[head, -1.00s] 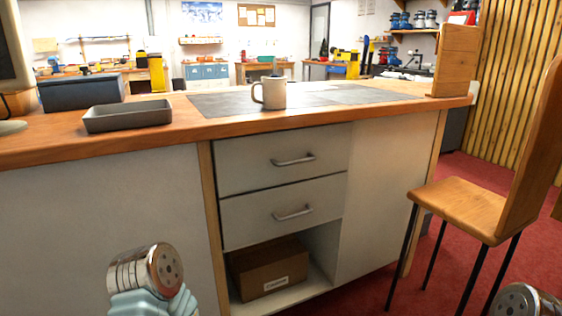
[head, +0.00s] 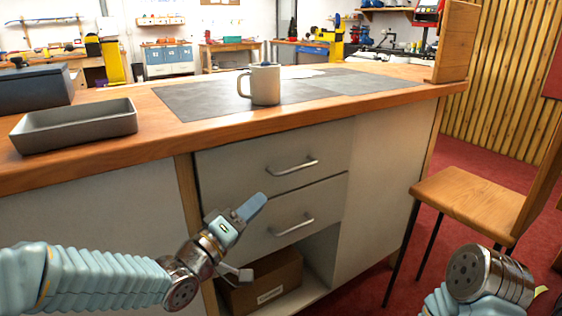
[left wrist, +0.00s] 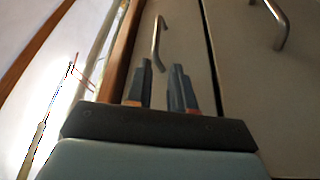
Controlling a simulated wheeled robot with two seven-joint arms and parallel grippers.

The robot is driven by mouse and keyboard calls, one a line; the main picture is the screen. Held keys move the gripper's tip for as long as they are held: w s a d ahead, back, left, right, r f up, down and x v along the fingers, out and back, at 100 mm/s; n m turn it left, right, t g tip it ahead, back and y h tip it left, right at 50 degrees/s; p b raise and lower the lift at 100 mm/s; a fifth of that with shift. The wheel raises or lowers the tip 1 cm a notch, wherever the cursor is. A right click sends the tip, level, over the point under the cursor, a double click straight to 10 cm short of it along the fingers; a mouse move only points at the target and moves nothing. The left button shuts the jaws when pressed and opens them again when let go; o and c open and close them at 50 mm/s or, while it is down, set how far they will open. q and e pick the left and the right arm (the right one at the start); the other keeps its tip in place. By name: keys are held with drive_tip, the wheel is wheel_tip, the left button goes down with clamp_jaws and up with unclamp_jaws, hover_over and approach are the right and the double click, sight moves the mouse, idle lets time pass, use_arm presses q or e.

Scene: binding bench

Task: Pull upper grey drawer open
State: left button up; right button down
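The upper grey drawer (head: 240,165) is shut in the bench front, with a metal bar handle (head: 292,166). In the left wrist view the upper drawer (left wrist: 182,50) and its handle (left wrist: 157,40) lie just beyond the fingertips. My left gripper (head: 255,203) is in front of the drawers, left of and below the upper handle, apart from it. In the left wrist view its two fingers (left wrist: 162,68) stand apart with nothing between them. Only part of my right arm shows at the lower right; its gripper is out of view.
The lower drawer (head: 280,220) is also shut, with its own handle (head: 292,225). A cardboard box (head: 262,285) sits in the open shelf below. A mug (head: 265,84) and a grey tray (head: 75,126) stand on the benchtop (head: 180,135). A wooden chair (head: 470,202) stands at the right.

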sight(293, 170)
use_arm(q)
drive_tip(key=p+x, duration=0.2)
drive_tip(key=x, duration=1.1)
drive_tip(key=shift+w+d+r, duration=0.25)
drive_tip(key=shift+c, duration=0.4)
clamp_jaws()
